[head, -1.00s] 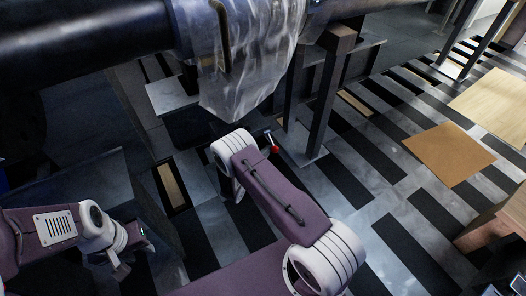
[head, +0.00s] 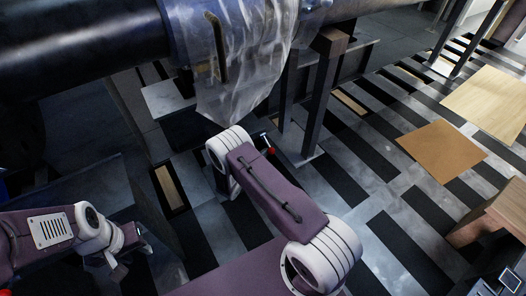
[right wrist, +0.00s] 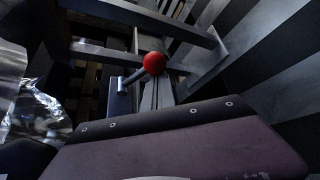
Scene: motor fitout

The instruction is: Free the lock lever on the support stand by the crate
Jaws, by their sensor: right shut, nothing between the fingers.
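The lock lever (head: 266,141) is a short metal bar with a red ball knob, low beside the dark support stand (head: 319,100). In the right wrist view its knob (right wrist: 154,63) is near the middle, and its bar runs down left to an upright metal pin. My right gripper (right wrist: 158,95) is shut and empty, just below the knob in that picture; I cannot tell whether it touches. In the head view my right arm hides that gripper. My left gripper (head: 130,256) is at lower left, far from the lever; its fingers are too small to read.
A large dark cylinder (head: 80,45) with clear plastic sheeting (head: 235,75) hangs over the stand. A wooden box, perhaps the crate (head: 490,212), is at the right edge. Flat boards (head: 441,152) lie on the striped floor, which is open between stand and box.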

